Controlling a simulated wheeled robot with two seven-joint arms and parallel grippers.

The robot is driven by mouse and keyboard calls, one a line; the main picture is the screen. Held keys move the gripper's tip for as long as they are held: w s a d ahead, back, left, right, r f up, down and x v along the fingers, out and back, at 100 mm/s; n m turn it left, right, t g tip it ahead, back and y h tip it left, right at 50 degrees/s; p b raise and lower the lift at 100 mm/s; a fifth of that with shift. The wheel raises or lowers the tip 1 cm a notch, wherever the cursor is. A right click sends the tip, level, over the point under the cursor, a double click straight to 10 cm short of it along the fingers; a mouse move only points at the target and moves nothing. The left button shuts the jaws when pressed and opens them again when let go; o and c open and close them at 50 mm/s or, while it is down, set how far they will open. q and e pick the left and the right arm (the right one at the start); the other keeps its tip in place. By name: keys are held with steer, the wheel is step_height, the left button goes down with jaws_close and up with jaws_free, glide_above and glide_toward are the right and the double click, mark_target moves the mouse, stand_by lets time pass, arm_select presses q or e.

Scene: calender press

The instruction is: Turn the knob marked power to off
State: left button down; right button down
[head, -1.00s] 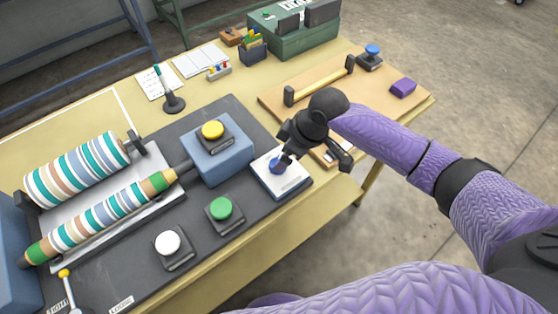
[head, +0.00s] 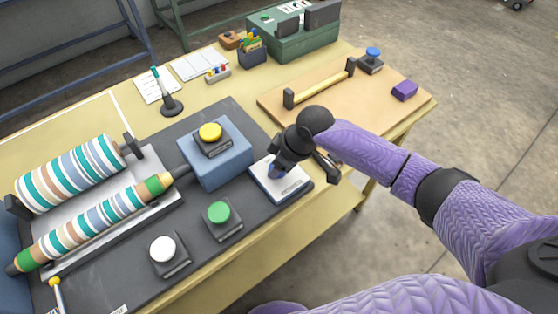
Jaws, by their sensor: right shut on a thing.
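The blue knob (head: 273,172) stands on a white plate (head: 284,192) at the right end of the dark press board. My right gripper (head: 276,169) reaches down over the knob from the upper right and is shut on it. The gripper hides much of the knob, and I cannot read the plate's markings or tell the knob's exact angle. My left gripper is not in the head view.
A blue block with a yellow button (head: 210,132) is left of the plate. A green button (head: 219,212) and a white button (head: 163,249) stand in front. Striped rollers (head: 75,170) lie at the left. A yellow-handled board (head: 322,83) lies behind my right arm.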

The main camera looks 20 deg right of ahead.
steer(key=shift+n, duration=0.4)
steer(key=shift+w+n+g+y, duration=0.1)
steer(key=shift+n+g+y, duration=0.25)
steer(key=shift+n, duration=0.65)
steer(key=n+b, duration=0.1)
steer(key=n+g+b, duration=0.1)
steer(key=n, duration=0.1)
steer(key=shift+f+n+g+y, duration=0.15)
steer(key=shift+n+g+y, duration=0.1)
steer(key=shift+n, duration=0.05)
steer(key=n+b, duration=0.1)
steer(key=n, duration=0.1)
steer(key=n+g+b, duration=0.1)
steer(key=n, duration=0.1)
steer(key=shift+w+g, duration=0.1)
steer(key=shift+g, duration=0.2)
steer(key=shift+n+b, duration=0.5)
steer(key=shift+n, duration=0.2)
steer(key=shift+g, duration=0.3)
steer(key=shift+c, duration=0.3)
jaws_free()
